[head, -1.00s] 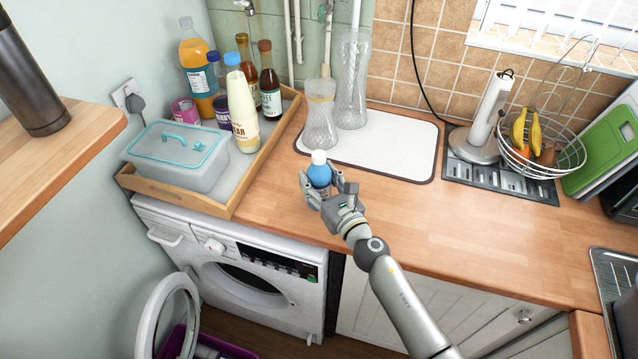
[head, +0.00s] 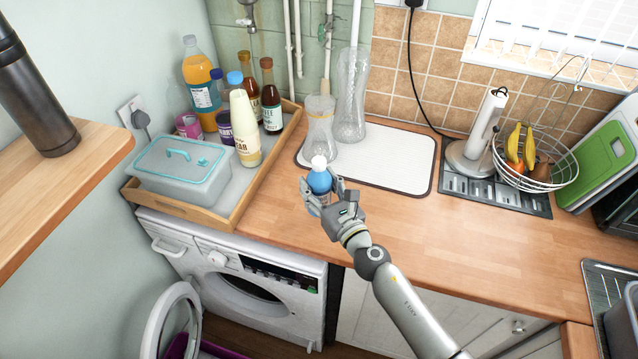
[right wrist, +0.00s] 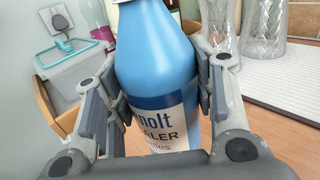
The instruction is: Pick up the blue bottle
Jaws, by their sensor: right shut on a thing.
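The blue bottle (head: 319,180) with a white cap is upright at the wooden counter, in front of the glass vases. In the right wrist view the blue bottle (right wrist: 158,70) fills the middle, with part of a dark and white label showing. My right gripper (head: 322,190) has its fingers on both sides of the bottle and is shut on it. The gripper hides the bottle's lower part, so I cannot tell whether its base touches the counter. My left gripper is not in view.
A wooden tray (head: 232,215) with a lidded box (head: 180,170) and several bottles stands to the left. Two glass vases (head: 320,128) stand behind on a white mat (head: 395,160). A wire fruit basket (head: 535,170) is at the right. The counter right of the gripper is clear.

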